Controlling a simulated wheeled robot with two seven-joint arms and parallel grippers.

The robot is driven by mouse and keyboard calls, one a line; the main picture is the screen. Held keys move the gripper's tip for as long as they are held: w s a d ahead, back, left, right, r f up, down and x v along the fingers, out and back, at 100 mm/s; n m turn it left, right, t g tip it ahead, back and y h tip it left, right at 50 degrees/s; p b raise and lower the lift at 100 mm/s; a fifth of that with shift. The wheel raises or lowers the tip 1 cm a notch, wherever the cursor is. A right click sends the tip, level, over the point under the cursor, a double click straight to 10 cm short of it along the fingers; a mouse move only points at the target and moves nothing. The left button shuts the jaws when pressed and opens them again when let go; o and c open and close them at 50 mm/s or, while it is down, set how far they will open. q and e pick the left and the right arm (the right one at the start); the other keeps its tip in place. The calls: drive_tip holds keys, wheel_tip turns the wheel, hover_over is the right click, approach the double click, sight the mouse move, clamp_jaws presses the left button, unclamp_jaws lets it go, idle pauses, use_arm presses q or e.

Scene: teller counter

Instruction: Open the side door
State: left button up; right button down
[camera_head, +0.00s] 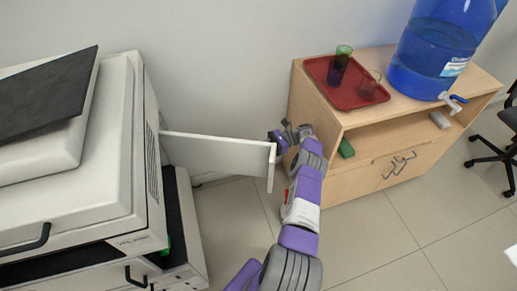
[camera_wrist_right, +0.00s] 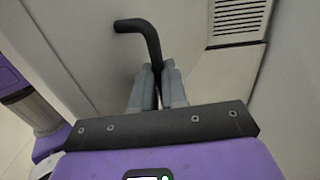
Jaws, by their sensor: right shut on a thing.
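The side door (camera_head: 220,148) is a white panel that stands swung out from the right side of the large white copier (camera_head: 90,170) in the head view. In the wrist view, the door panel (camera_wrist_right: 70,60) carries a bent black handle (camera_wrist_right: 146,32). My right gripper (camera_wrist_right: 158,75) is shut on the lower end of this handle. In the head view my right arm reaches up past the free end of the door, and its fingers are hidden behind the panel. My left gripper is not in view.
A wooden cabinet (camera_head: 355,180) stands close to the right of my right arm. It bears a red tray (camera_head: 345,95) with cups and a blue water jug (camera_head: 435,50). Tiled floor (camera_head: 360,235) lies clear in front. A black chair (camera_head: 490,145) is at the far right.

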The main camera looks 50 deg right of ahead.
drive_tip(key=shift+w+a+r, duration=0.1)
drive_tip(key=shift+w+a, duration=0.1)
drive_tip(key=shift+w, duration=0.05)
drive_tip(key=c, duration=1.2)
unclamp_jaws()
drive_tip(key=shift+o, duration=0.2)
drive_tip(key=shift+s+d, duration=0.1)
